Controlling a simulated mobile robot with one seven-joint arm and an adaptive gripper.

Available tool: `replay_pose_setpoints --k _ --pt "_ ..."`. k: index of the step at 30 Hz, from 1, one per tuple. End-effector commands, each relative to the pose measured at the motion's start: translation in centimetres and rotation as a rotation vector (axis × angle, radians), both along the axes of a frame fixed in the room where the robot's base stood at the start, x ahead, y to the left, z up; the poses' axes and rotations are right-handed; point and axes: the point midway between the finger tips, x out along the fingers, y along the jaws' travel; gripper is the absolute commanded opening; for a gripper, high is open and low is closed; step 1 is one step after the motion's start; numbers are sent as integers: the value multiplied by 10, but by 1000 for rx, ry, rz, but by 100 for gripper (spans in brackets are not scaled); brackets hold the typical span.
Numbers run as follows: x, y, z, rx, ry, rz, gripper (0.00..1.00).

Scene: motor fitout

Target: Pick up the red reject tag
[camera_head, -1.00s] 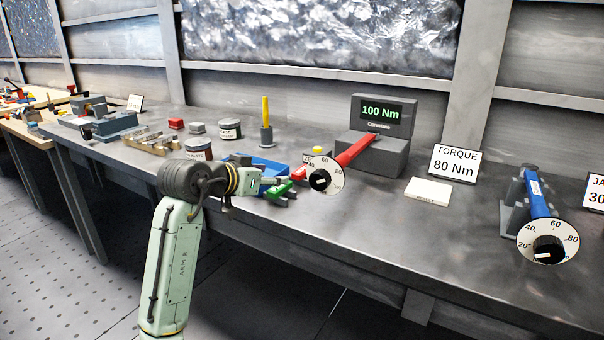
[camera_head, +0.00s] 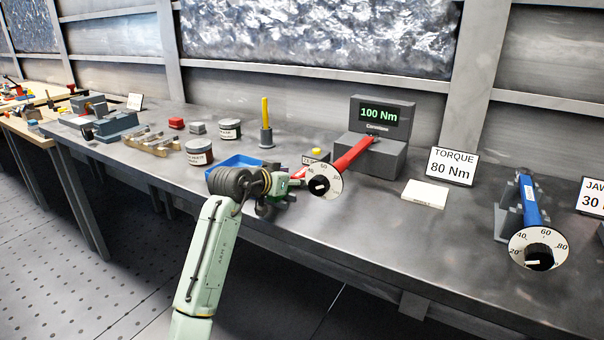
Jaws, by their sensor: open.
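A small red piece (camera_head: 299,175) shows at the right end of the blue tray, just left of the white dial. It is mostly hidden behind my gripper and the dial, and I cannot tell for certain that it is the reject tag. My gripper (camera_head: 281,198) is open over the bench's front edge, in front of the tray and close to the red piece. I cannot see anything between its fingers. The blue tray (camera_head: 235,161) is partly covered by my wrist.
A red-handled torque wrench (camera_head: 352,153) with a dial (camera_head: 319,184) rests at the grey tester (camera_head: 377,155), right of my gripper.

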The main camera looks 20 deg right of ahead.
Motion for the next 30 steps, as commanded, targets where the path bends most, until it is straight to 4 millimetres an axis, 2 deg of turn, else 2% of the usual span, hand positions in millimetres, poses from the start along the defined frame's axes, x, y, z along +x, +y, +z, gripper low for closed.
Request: replay_pose_setpoints --k 2,21,30 --pt "0 0 -1 0 1 1 48" --pt "0 1 0 0 0 0 6" --pt "0 0 6 -1 -2 1 5"
